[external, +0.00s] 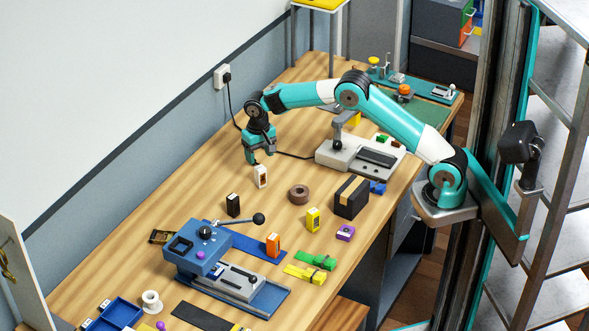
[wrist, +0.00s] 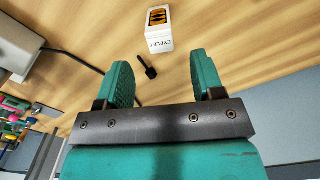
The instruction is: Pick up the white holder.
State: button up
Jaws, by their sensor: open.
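The white holder (external: 261,176) stands upright on the wooden bench in the external view, just below my gripper (external: 254,158). In the wrist view the white holder (wrist: 160,32) shows a printed label on its white side and orange and black contents at its open top. It lies beyond my two teal fingers, roughly in line with the gap between them. My gripper (wrist: 163,72) is open with nothing between its fingers. The holder looks apart from both fingers.
A black holder (external: 232,205) and a brown ring (external: 299,194) stand nearby. A pale-based machine (external: 352,156) sits to the right, with a black cable running to the wall socket (external: 223,76). A blue press (external: 205,249) is nearer the front. A small dark object (wrist: 148,66) shows near the fingers.

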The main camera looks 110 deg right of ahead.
aim_at(260, 177)
notch_tip(260, 177, down, 9)
jog(key=shift+f+p, duration=0.15)
jog(key=shift+p, duration=0.75)
jog(key=c, duration=1.1)
